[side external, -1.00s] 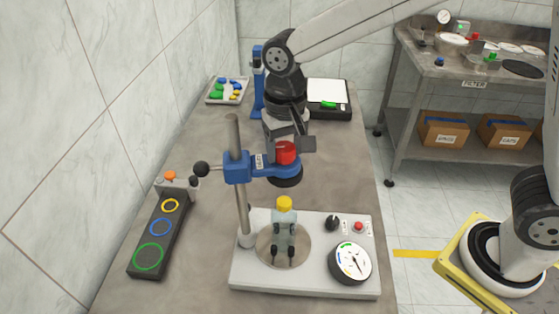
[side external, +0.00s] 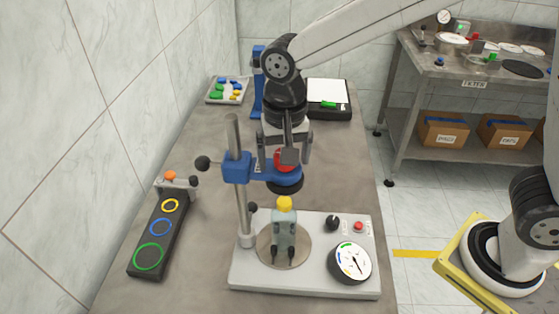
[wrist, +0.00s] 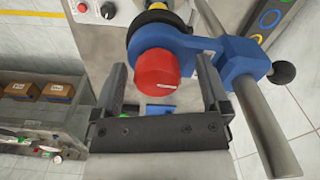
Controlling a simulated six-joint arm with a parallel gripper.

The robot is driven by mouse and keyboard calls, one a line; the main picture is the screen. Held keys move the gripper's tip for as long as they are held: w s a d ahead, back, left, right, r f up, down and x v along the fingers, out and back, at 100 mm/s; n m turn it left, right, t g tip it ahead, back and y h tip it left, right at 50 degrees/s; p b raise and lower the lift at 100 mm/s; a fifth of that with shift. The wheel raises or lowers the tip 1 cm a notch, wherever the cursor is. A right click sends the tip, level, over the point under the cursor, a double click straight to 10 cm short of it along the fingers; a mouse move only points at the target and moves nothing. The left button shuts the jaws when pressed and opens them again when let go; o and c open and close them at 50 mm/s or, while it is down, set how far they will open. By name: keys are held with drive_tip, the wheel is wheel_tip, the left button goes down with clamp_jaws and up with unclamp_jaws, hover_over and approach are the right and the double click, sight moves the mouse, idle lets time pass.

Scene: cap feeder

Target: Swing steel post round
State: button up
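The steel post (side external: 233,133) stands upright at the left of a white machine base (side external: 305,290). In the wrist view the post (wrist: 270,135) is at the right. A blue bracket (side external: 237,168) is clamped to it, with a black ball handle (side external: 202,163) on the left. The bracket's arm reaches right to a head with a red knob (wrist: 158,77) and black ring below. My gripper (side external: 287,158) is open around the head. In the wrist view my gripper (wrist: 160,65) has one finger each side of the knob, with visible gaps.
A yellow-capped bottle (side external: 284,203) stands in a holder on the round plate below the head. A gauge (side external: 350,262) is at front right. A black strip with coloured rings (side external: 158,235) lies left. A tray of caps (side external: 228,91) and a scale (side external: 330,97) are behind.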

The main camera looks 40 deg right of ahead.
drive_tip(key=shift+d, duration=0.1)
drive_tip(key=shift+r, duration=3)
drive_tip(key=s+d+f+n+t, duration=0.1)
drive_tip(key=s+d+f+n, duration=0.2)
drive_tip(key=d+f, duration=0.4)
drive_tip(key=s+d+f+n+t, duration=0.1)
drive_tip(key=s+d+f+n, duration=0.2)
drive_tip(key=d+f, duration=0.3)
drive_tip(key=s+d, duration=0.1)
drive_tip(key=d, duration=0.3)
drive_tip(key=shift+s+d+f+t, duration=0.15)
drive_tip(key=shift+f+t, duration=0.15)
drive_tip(key=shift+f, duration=0.1)
